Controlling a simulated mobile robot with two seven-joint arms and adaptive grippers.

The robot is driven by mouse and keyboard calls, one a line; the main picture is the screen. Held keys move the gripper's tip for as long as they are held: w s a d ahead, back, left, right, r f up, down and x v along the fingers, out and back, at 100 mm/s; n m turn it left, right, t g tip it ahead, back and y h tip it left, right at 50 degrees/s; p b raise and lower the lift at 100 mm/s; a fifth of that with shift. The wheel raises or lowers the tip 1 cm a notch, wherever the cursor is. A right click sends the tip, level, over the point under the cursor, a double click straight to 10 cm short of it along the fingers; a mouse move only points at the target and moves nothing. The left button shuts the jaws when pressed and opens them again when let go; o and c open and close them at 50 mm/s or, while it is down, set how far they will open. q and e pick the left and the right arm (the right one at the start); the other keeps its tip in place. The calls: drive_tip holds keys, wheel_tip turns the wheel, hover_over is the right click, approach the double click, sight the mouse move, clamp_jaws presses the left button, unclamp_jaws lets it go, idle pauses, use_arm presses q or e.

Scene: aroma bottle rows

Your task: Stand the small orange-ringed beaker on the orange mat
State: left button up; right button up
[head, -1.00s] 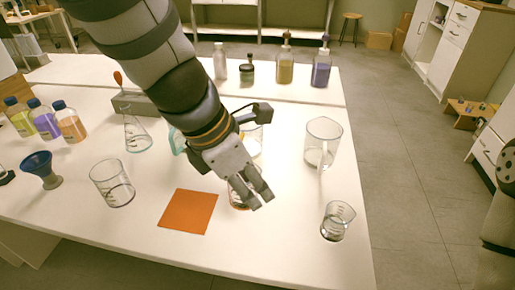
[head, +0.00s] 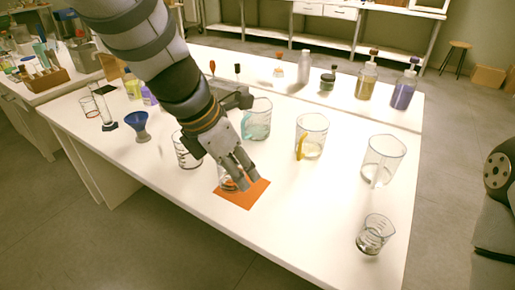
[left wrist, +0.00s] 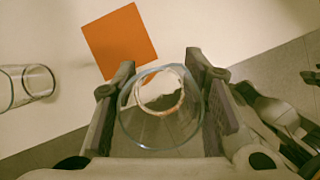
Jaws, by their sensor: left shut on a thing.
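The small clear beaker (head: 227,184) is between the fingers of my left gripper (head: 238,173), which is shut on it. In the left wrist view the beaker (left wrist: 160,122) shows its round rim, with an orange-brown ring inside, between both fingers (left wrist: 161,66). The orange mat (head: 246,196) lies flat near the table's front edge; in the head view the gripper and beaker overlap its upper left part. The beaker's height above the table is unclear. My right gripper is out of view.
A glass beaker (head: 185,152) stands left of the mat, partly behind my gripper. A beaker with teal contents (head: 257,122), one with a yellow strip (head: 311,138), a large beaker (head: 384,160) and a small one (head: 374,236) stand behind and right. A blue funnel (head: 137,126) stands left.

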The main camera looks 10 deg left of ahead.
use_arm(q)
drive_tip(key=w+f+b, duration=0.1)
drive_tip(key=w+f, duration=0.1)
drive_tip(key=w, duration=0.1)
drive_tip(key=w+f, duration=0.3)
drive_tip(key=w+a+f+b, duration=0.1)
drive_tip(key=w+f, duration=0.2)
drive_tip(key=shift+w+b, duration=0.15)
drive_tip(key=shift+b, duration=0.2)
drive_tip(key=shift+w+f, duration=0.15)
drive_tip(key=shift+f, duration=0.65)
drive_tip(key=shift+w+f, duration=0.1)
drive_tip(key=shift+f, duration=0.7)
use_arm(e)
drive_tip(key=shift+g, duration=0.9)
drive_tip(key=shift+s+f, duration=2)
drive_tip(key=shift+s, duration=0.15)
use_arm(q)
drive_tip(key=shift+f, duration=0.2)
drive_tip(key=o, duration=1.2)
drive_tip(key=shift+r, duration=0.15)
